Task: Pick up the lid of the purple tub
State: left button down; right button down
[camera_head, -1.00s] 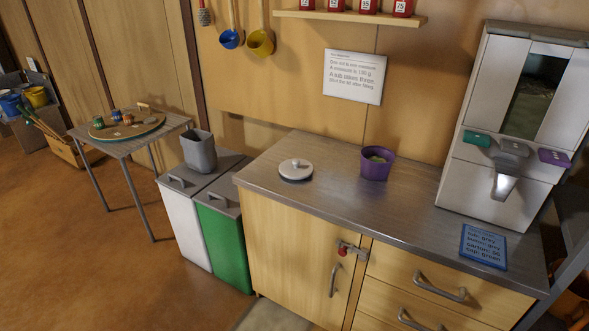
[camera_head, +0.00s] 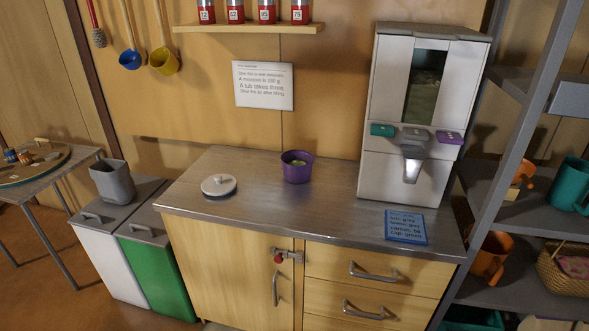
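The purple tub (camera_head: 297,171) stands upright and open on the grey counter top, with something light green inside. A round pale lid (camera_head: 218,185) with a knob and a dark rim lies on the counter to the left of the tub, apart from it. It is the only loose lid I see on the counter. Neither of my grippers shows in the head view.
A white dispenser (camera_head: 423,115) stands on the counter (camera_head: 330,205) right of the tub, with a blue card (camera_head: 405,227) before it. Two bins (camera_head: 130,255) stand left, a grey container (camera_head: 113,181) on top. A shelf rack (camera_head: 520,200) stands right.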

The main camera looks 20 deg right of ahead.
aim_at(220, 184)
jog(key=i+j+z, duration=0.1)
jog(key=z, duration=0.3)
jog(key=i+j+z, duration=0.2)
jog(key=z, duration=0.2)
jog(key=i+j+z, duration=0.1)
jog(key=j+z, duration=0.25)
jog(key=i+l, duration=0.05)
jog(key=l, duration=0.05)
